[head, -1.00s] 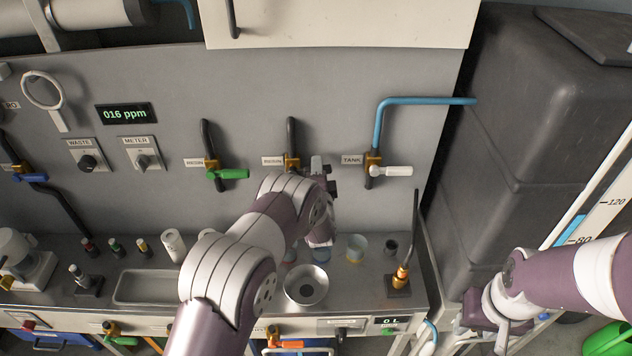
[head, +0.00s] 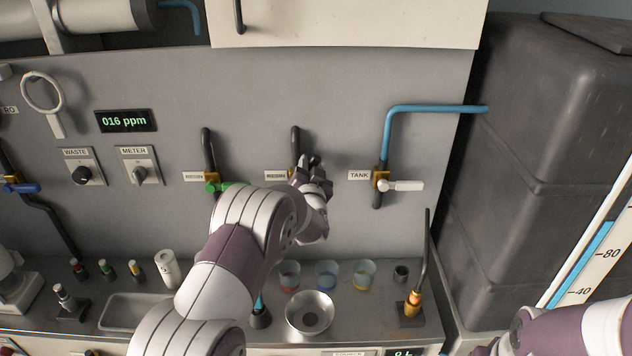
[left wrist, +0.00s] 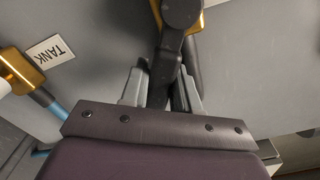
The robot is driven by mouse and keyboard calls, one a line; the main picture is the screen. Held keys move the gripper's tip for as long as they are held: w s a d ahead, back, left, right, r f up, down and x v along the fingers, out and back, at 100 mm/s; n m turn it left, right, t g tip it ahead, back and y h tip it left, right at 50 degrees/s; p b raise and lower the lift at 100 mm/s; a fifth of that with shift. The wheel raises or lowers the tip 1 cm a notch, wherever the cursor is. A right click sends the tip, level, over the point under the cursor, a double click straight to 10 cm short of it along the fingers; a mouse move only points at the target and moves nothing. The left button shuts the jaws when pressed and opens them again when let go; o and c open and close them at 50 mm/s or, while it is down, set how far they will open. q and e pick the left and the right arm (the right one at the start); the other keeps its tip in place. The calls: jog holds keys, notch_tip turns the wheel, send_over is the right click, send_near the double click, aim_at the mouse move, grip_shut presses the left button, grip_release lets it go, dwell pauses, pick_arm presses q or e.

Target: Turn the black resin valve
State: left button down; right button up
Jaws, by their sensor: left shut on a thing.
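The black resin valve sits on the grey panel under a dark pipe, beside its "RESIN" label. In the head view my left gripper (head: 312,168) covers most of it; a bit of its brass body (head: 293,172) shows. In the left wrist view the black handle (left wrist: 167,62) runs down from the round hub between the fingers. My left gripper (left wrist: 165,92) is shut on this handle.
A green-handled valve (head: 214,187) is to the left, and a white-handled TANK valve (head: 402,186) to the right. Below, the bench holds several small cups, a metal bowl (head: 310,313) and an upright dark rod on a brass base (head: 414,302). A large dark tank (head: 550,150) stands right.

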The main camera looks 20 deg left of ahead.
pick_arm(q)
jog(key=shift+s+a+n+b, duration=0.25)
jog(key=shift+a+n+b, duration=0.55)
jog(key=shift+n+b, duration=0.8)
jog(key=shift+s+a+n+b, duration=0.25)
jog(key=shift+a+n+b, duration=0.55)
jog(key=shift+n+b, duration=0.8)
jog(key=shift+b, duration=0.3)
jog(key=c, duration=1)
grip_release()
jog(key=shift+o, duration=0.4)
jog(key=shift+s+r, duration=0.1)
jog(key=shift+r, duration=0.25)
jog(key=shift+s, duration=0.1)
